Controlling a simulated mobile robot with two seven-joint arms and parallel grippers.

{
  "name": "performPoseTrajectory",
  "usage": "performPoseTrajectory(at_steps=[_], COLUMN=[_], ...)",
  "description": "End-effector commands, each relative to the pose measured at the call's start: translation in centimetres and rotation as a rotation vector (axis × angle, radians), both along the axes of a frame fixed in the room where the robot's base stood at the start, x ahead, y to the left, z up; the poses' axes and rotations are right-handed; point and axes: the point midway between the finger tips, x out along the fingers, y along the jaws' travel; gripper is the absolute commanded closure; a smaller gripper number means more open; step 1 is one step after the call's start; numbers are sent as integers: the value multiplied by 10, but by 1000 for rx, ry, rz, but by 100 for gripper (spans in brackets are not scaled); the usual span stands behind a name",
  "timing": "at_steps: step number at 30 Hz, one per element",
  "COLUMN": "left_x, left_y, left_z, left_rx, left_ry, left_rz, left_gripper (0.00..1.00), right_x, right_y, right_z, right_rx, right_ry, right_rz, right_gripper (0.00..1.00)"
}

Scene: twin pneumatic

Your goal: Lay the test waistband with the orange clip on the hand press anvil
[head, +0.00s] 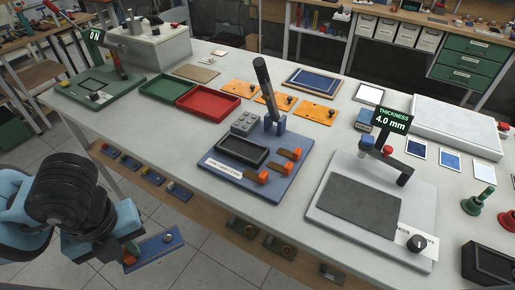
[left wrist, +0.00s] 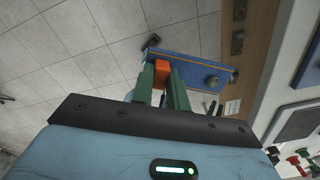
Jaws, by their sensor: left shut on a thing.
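The test waistband (head: 158,244), a flat blue strip with a round metal snap, is at the lower left of the head view, beyond the bench's front edge and over the floor. My left gripper (head: 129,253) is shut on its orange clip. The left wrist view shows the green fingers (left wrist: 162,86) on either side of the orange clip (left wrist: 162,72), with the blue strip (left wrist: 205,70) extending right. The hand press (head: 268,95), with a raised black lever and blue base, stands mid-bench. Its dark rectangular pad (head: 242,152), apparently the anvil, looks empty. My right gripper is out of view.
Orange blocks (head: 290,153) and a grey studded block (head: 244,122) sit on the press base. Right of it stands a thickness gauge (head: 390,118) reading 4.0 mm with a grey plate. Green and red trays (head: 213,108) lie behind left. Several blue strips lie on a shelf below.

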Motion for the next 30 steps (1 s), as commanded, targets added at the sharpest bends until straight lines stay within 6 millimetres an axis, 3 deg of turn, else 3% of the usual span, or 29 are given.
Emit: performPoseTrajectory(at_steps=[9, 14, 30], left_x=[0, 4, 35], left_y=[0, -1, -9], left_z=[0, 0, -3], left_rx=[-1, -1, -12], left_ry=[-1, 0, 0], left_rz=[-7, -104, -1037], left_gripper=[100, 100, 100], right_x=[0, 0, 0], right_y=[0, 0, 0], right_z=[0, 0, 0], right_rx=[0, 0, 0], right_ry=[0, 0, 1], right_rz=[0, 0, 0], right_gripper=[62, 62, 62])
